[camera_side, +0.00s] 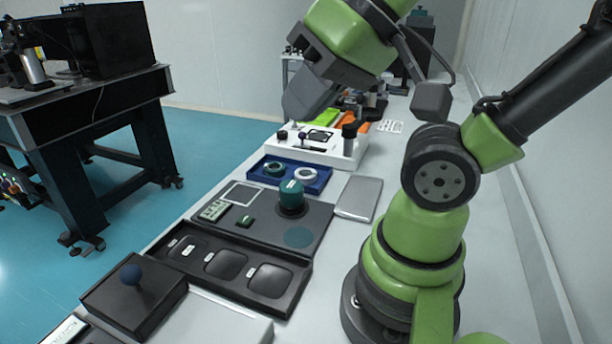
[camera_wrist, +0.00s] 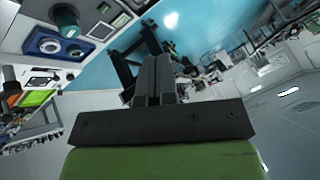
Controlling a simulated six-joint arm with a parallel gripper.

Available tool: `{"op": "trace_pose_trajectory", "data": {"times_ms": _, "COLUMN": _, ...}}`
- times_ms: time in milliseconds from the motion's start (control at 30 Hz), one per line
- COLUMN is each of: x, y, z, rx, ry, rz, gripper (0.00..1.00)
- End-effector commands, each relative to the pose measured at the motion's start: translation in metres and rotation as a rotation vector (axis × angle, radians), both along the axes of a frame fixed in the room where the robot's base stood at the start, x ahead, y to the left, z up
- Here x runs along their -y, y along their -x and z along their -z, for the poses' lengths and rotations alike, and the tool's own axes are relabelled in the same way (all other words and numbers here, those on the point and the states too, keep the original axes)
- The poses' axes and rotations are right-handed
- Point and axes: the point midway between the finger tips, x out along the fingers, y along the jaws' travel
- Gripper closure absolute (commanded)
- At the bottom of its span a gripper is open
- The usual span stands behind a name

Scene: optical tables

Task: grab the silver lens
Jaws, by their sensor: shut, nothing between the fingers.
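The silver lens (camera_side: 306,174), a pale ring, lies in the right half of a blue tray (camera_side: 322,187) on the bench. A green ring (camera_side: 274,168) lies beside it in the tray. In the wrist view the silver lens (camera_wrist: 49,46) and blue tray (camera_wrist: 31,48) show at the upper left, off to the side of the fingers. My gripper (camera_side: 295,110) is raised well above the bench, above and beyond the tray, and tilted. The wrist view shows my gripper (camera_wrist: 156,78) with its two fingers together and nothing between them.
A teal-topped knob (camera_side: 291,194) stands upright on a dark panel in front of the tray. A white box (camera_side: 322,153) with a dark upright post (camera_side: 349,140) is behind it.

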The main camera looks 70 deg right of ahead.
Motion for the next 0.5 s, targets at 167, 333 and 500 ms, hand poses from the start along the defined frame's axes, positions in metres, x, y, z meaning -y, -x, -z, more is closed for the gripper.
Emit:
{"op": "trace_pose_trajectory", "data": {"times_ms": 167, "x": 0.0000, "y": 0.0000, "z": 0.0000, "rx": 0.000, "ry": 0.000, "rz": 0.000, "gripper": 1.00}}
{"op": "trace_pose_trajectory", "data": {"times_ms": 333, "x": 0.0000, "y": 0.0000, "z": 0.0000, "rx": 0.000, "ry": 0.000, "rz": 0.000, "gripper": 0.72}}
{"op": "trace_pose_trajectory", "data": {"times_ms": 500, "x": 0.0000, "y": 0.0000, "z": 0.0000, "rx": 0.000, "ry": 0.000, "rz": 0.000, "gripper": 0.33}}
